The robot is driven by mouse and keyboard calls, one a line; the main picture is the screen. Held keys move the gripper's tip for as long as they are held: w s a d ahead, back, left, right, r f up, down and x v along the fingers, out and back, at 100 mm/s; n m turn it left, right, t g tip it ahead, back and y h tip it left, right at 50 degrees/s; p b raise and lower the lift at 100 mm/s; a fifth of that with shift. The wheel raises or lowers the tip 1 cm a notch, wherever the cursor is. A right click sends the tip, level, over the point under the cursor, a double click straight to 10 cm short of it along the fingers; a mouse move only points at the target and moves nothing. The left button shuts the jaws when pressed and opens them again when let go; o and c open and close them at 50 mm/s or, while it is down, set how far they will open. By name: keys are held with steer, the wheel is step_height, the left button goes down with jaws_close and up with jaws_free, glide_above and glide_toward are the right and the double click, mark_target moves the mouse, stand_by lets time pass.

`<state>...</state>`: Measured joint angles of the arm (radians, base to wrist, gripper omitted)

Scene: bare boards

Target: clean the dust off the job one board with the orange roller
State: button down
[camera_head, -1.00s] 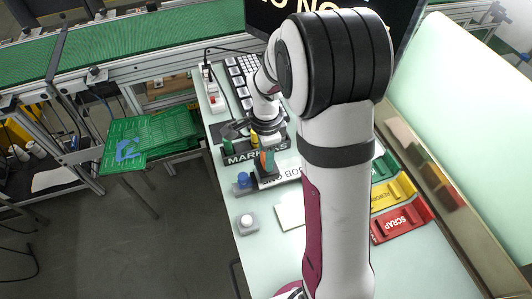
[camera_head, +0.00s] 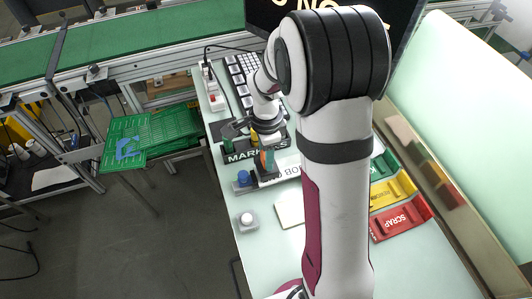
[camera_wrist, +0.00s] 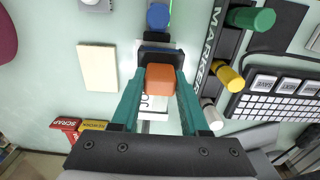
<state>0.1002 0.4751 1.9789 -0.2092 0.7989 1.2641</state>
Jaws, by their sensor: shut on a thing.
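My gripper (camera_wrist: 158,80) has teal fingers, shut on the orange roller (camera_wrist: 160,77); only its orange block-shaped part shows clearly. In the head view the roller (camera_head: 263,159) stands between my fingers over a dark block (camera_head: 267,176). Whether it touches that block or is clear of it, I cannot tell. The white JOB ONE board (camera_head: 287,172) lies just right of it, partly hidden by my arm. In the wrist view the board (camera_wrist: 153,103) shows between my fingers, mostly covered. Dust on it cannot be made out.
A marker rack (camera_head: 245,154) with green, yellow and white markers stands close behind. A blue knob (camera_head: 243,178) and a white-topped button (camera_head: 246,219) are at the left edge. A cream pad (camera_head: 290,208) lies nearer. Green, yellow and red SCRAP (camera_head: 400,219) trays are at right.

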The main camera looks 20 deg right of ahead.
steer(key=shift+d, duration=3.9)
steer(key=shift+a, duration=3.9)
steer(key=shift+d, duration=0.1)
steer(key=shift+d, duration=3.8)
steer(key=shift+a, duration=0.15)
steer(key=shift+a, duration=3.8)
